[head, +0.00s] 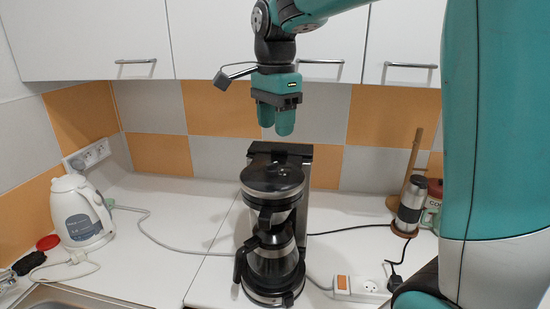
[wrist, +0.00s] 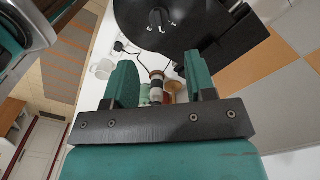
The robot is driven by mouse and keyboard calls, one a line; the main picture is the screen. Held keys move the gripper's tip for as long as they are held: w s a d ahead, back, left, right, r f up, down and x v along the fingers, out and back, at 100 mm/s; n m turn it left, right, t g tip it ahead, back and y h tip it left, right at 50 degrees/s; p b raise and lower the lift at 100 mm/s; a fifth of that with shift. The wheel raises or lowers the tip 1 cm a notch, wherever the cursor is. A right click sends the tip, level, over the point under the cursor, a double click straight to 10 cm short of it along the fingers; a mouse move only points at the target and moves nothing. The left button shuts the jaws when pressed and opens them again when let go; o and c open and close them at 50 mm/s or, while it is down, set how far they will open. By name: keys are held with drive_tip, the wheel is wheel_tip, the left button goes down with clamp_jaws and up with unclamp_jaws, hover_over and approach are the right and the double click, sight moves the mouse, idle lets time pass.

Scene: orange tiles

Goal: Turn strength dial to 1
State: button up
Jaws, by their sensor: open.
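The black coffee maker (head: 272,178) stands on the white counter, with a glass and steel carafe (head: 272,262) in its lower part. In the wrist view its round black top (wrist: 185,38) fills the upper middle. A small dark dial (wrist: 156,17) with white marks around it shows there; its setting is too small to read. My gripper (head: 276,122) is above the back of the coffee maker, fingers pointing down, apart from it. In the wrist view my gripper (wrist: 159,62) is open, with nothing held between the green fingers.
A white kettle (head: 80,212) stands at the left near a wall socket (head: 87,154). A power strip (head: 360,287) and cables lie right of the coffee maker. A steel flask (head: 411,203) and wooden stand are further right. White cupboards (head: 90,38) hang behind my arm.

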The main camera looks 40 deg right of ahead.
sight(275, 163)
wheel_tip(275, 163, down, 9)
drive_tip(key=shift+r+p, duration=0.1)
drive_tip(key=shift+p, duration=0.6)
drive_tip(key=c, duration=0.8)
drive_tip(key=shift+n, duration=0.3)
drive_tip(key=n, duration=0.3)
drive_tip(key=shift+w+n, duration=0.2)
drive_tip(key=shift+n, duration=0.1)
drive_tip(key=shift+w+a+n+p, duration=0.15)
drive_tip(key=shift+n+p, duration=0.3)
drive_tip(key=shift+n, duration=1.85)
